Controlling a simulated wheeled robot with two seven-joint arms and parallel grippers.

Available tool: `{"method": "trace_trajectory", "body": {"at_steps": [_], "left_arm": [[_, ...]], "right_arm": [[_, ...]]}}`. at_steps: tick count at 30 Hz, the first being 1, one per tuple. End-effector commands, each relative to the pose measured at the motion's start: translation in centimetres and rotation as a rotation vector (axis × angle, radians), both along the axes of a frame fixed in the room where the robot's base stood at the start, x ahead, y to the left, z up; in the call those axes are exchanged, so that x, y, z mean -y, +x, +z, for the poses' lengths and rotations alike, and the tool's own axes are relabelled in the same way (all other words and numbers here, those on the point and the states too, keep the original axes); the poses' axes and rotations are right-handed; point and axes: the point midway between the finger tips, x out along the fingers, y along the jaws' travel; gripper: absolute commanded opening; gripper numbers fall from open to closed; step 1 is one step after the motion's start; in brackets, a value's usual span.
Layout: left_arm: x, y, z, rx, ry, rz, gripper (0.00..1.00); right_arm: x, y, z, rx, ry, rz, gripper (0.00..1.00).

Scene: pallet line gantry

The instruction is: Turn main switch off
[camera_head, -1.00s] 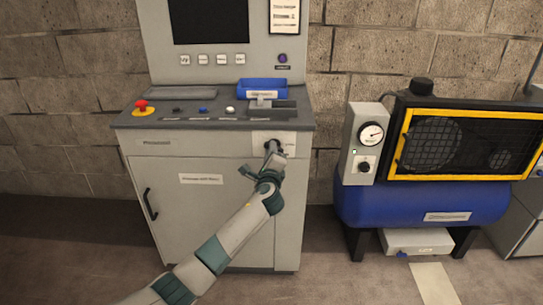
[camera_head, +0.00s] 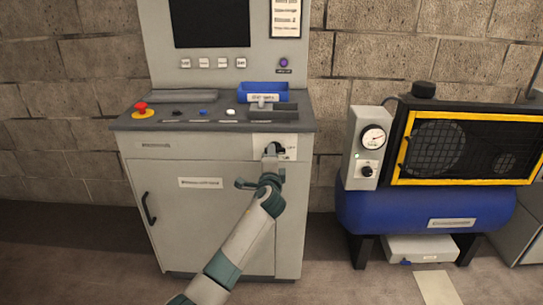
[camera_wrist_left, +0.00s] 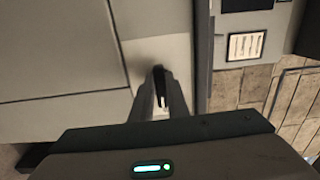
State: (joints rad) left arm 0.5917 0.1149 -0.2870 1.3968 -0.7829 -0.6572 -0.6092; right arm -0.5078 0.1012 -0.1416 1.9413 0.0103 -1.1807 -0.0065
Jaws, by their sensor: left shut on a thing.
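The main switch is a dark rotary handle on a pale plate (camera_head: 288,141) at the upper right of the grey cabinet's front. My left gripper (camera_head: 272,152) is at the plate, shut on the switch handle. In the left wrist view the dark handle (camera_wrist_left: 159,86) shows between the two fingers of the left gripper (camera_wrist_left: 160,100). The fingers hide much of the handle in the head view, and its exact angle is hard to read. My right gripper is in neither view.
The cabinet's sloping desk carries a red mushroom button (camera_head: 142,109), several small buttons and a blue tray (camera_head: 262,90). A black door handle (camera_head: 149,206) is on the left of the cabinet. A blue compressor (camera_head: 400,212) with a gauge box (camera_head: 357,155) stands right, across a floor gap.

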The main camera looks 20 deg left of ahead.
Motion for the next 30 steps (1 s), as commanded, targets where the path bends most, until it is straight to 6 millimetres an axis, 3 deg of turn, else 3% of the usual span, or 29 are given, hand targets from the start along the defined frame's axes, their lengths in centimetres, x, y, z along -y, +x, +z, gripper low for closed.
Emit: {"method": "trace_trajectory", "body": {"at_steps": [5, 6, 8, 22, 30], "left_arm": [[0.1, -0.1, -0.3, -0.004, -0.003, -0.001, 0.00], [0.1, -0.1, -0.3, -0.004, -0.003, -0.001, 0.19], [0.1, -0.1, -0.3, -0.005, -0.002, -0.001, 0.33], [0.2, -0.4, -0.1, -0.001, -0.001, -0.001, 0.33], [0.9, -3.0, -0.1, -0.002, -0.002, -0.002, 0.33]], "right_arm": [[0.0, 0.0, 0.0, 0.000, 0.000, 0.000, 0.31], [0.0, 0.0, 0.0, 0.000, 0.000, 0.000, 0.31], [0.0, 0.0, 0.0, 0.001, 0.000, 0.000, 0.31], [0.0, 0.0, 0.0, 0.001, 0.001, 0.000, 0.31], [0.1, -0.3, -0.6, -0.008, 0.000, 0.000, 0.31]]}}
